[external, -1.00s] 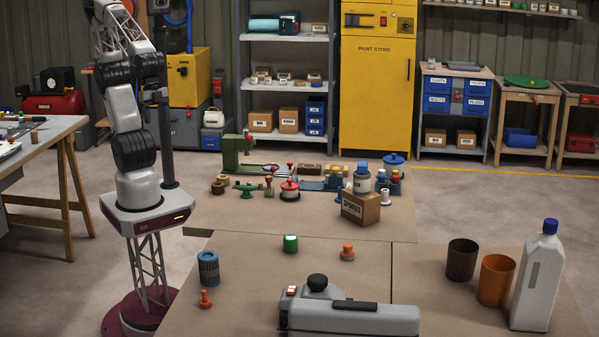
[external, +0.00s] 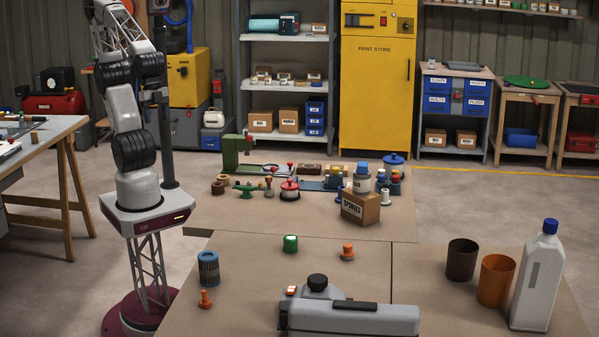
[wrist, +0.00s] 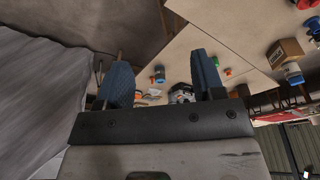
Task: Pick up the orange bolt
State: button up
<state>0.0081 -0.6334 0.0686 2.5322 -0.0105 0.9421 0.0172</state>
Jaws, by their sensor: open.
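Two small orange pieces stand on the near bench in the external view. One is a bolt-like orange piece (external: 205,299) at the front left, with a wide foot and a narrower top. The other is a broader orange piece (external: 347,251) near the bench's middle. I cannot tell for sure which is the orange bolt. My gripper (wrist: 160,59) shows in the wrist view, with its two blue fingers wide apart and nothing held between them. It is out of frame in the external view. A small orange-red spot (wrist: 228,72) shows beside the right finger.
A blue-grey ribbed cylinder (external: 208,268) stands behind the front-left orange piece. A green cap (external: 290,243) and a grey power tool (external: 352,319) are nearby. A brown cup (external: 461,260), orange cup (external: 496,281) and white bottle (external: 538,280) stand at right. A carton (external: 360,207) is farther back.

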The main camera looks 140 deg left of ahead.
jog(key=shift+c, duration=1.4)
jog(key=w+a+m+g+y, duration=0.1)
jog(key=w+m+y, duration=0.4)
jog(key=w, duration=1.2)
jog(key=m+t+y, duration=0.3)
jog(key=m+y, duration=0.2)
jog(key=m, duration=0.8)
send_over(205, 298)
jog(key=s+a, duration=0.4)
jog(key=s, duration=0.4)
jog(key=s+a, duration=0.4)
jog(key=s, duration=0.4)
notch_tip(205, 298, down, 15)
jog(key=w+d+f+m+t, duration=0.1)
jog(key=w+d+f+m, duration=0.1)
jog(key=w+d+f, duration=0.1)
jog(key=w+d+f+m+t, duration=0.2)
jog(key=w+d+f+m, duration=0.1)
jog(key=w+d+f, duration=0.1)
jog(key=w+d+f+m+t, duration=0.1)
jog(key=w+d+f+m, duration=0.2)
jog(key=f, duration=0.4)
jog(key=shift+w+d+f+t, duration=0.15)
jog(key=shift+w+d+t, duration=0.15)
jog(key=shift+w+d, duration=0.55)
jog(key=shift+x, duration=1.15)
